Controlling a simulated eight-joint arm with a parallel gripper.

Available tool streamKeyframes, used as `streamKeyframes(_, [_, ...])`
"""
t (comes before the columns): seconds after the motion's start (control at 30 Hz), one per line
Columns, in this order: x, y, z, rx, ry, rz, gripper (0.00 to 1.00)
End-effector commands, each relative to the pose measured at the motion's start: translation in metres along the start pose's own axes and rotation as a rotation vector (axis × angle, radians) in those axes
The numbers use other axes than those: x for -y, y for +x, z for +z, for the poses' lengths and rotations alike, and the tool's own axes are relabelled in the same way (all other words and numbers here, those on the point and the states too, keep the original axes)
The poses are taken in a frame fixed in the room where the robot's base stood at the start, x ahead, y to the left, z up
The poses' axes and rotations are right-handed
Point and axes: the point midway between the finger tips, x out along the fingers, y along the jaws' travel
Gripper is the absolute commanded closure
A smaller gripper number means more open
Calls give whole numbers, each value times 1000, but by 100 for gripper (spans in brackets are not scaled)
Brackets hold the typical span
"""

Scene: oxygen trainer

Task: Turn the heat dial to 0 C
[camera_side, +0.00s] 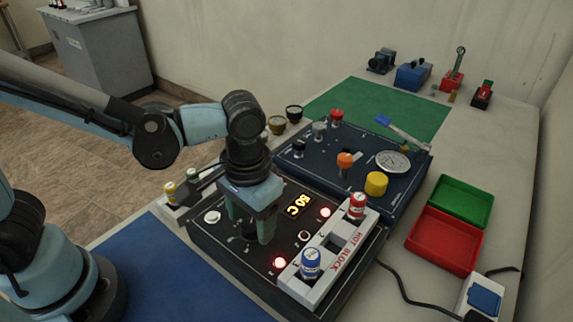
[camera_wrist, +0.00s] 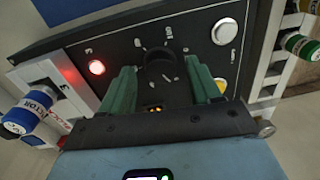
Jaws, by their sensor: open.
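The black control panel (camera_side: 220,240) carries a small orange display (camera_side: 298,204) that seems to read 80 C. My gripper (camera_side: 254,220) points down over the panel, left of the display. In the wrist view the dark heat dial (camera_wrist: 159,66) lies between the two green fingers of my gripper (camera_wrist: 160,80), with pale scale marks around it. The fingers are open on either side of the dial; I cannot tell whether they touch it. In the side view the gripper hides the dial.
The white hot block (camera_side: 335,250) holds a blue-capped vial (camera_side: 311,263) and a red-capped vial (camera_side: 357,206), right of the gripper. A white button (camera_side: 212,217) is at left. A dark blue panel (camera_side: 320,150) with knobs stands behind. Red (camera_side: 445,240) and green (camera_side: 463,200) trays lie at right.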

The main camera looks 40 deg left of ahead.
Motion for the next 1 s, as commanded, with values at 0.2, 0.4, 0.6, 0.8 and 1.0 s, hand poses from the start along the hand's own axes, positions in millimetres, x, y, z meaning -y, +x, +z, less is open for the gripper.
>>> streamKeyframes(0.2, [0, -25, 0, 0, 1, 0, 38])
streamKeyframes(0.4, [0, -54, 0, 0, 1, 0, 38])
streamKeyframes(0.6, [0, -84, 0, 0, 0, 0, 38])
streamKeyframes(0.8, [0, -106, 0, 0, 0, 0, 38])
streamKeyframes(1.0, [0, -115, 0, 0, 0, 0, 38])
